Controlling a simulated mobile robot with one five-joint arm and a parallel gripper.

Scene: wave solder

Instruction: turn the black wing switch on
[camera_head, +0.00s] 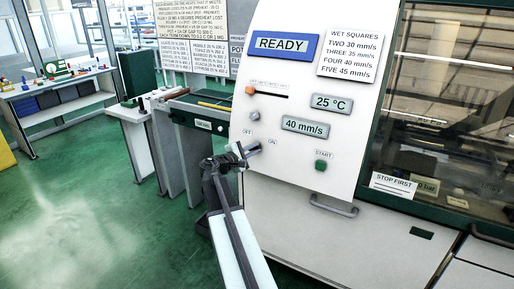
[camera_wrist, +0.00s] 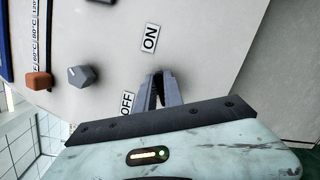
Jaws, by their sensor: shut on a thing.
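My gripper (camera_head: 246,151) reaches up to the sloped white panel of the machine, at the spot between the OFF label (camera_head: 248,132) and the ON label (camera_head: 272,141). In the wrist view its two dark fingers (camera_wrist: 163,80) are close together, with their tips at the panel between the OFF label (camera_wrist: 127,104) and the ON label (camera_wrist: 150,38). The fingers are shut on the black wing switch, which they hide almost wholly. I cannot tell which way the switch points.
A grey knob (camera_head: 254,115) and an orange slider (camera_head: 250,90) sit above the gripper. A green START button (camera_head: 321,165) is to the right. A blue READY display (camera_head: 284,45) is higher up. A handle (camera_head: 333,206) juts out below.

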